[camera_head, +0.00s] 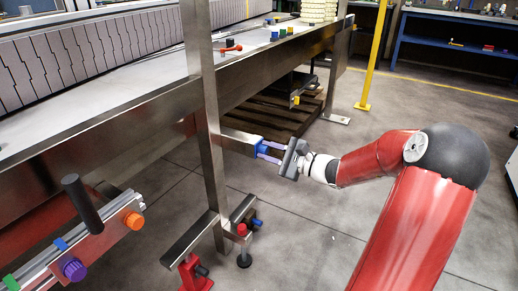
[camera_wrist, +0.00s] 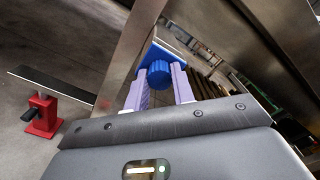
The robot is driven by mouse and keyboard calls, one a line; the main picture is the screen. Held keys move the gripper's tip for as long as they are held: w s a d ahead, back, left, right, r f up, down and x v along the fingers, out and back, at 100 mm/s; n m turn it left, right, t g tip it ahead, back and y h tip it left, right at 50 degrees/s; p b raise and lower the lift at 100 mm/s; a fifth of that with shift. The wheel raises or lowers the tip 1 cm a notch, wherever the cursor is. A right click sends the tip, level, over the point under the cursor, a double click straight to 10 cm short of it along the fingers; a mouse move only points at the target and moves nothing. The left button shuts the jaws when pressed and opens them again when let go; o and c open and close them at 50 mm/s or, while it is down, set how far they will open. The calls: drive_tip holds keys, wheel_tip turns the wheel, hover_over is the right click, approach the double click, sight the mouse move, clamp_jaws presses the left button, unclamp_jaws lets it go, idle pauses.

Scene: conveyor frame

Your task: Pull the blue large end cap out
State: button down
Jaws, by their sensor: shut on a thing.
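The blue large end cap (camera_head: 263,145) sits at the end of a short metal bar (camera_head: 238,136) that juts from the conveyor's upright post. In the wrist view the cap is a blue block with a round blue knob (camera_wrist: 159,73) facing me. My gripper (camera_head: 268,151) reaches it from the right, with its pale purple fingers on either side of the knob. It is shut on the blue large end cap, and the wrist view shows the fingers (camera_wrist: 160,76) flanking it. The exact finger contact is partly hidden. No clear gap shows between cap and bar.
The steel upright post (camera_head: 210,130) stands just left of the cap. Below are a red clamp foot (camera_head: 194,273) and small red and blue knobs. A rail with orange (camera_head: 134,220) and purple knobs is at lower left. A wooden pallet (camera_head: 275,113) lies behind. Floor at right is open.

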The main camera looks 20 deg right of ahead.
drive_tip(key=shift+s+d, duration=0.15)
drive_tip(key=shift+s, duration=0.1)
drive_tip(key=p+v, duration=0.1)
drive_tip(key=v, duration=0.4)
drive_tip(key=shift+s+d+p, duration=0.1)
drive_tip(key=shift+s+p, duration=0.05)
drive_tip(key=shift+p, duration=0.2)
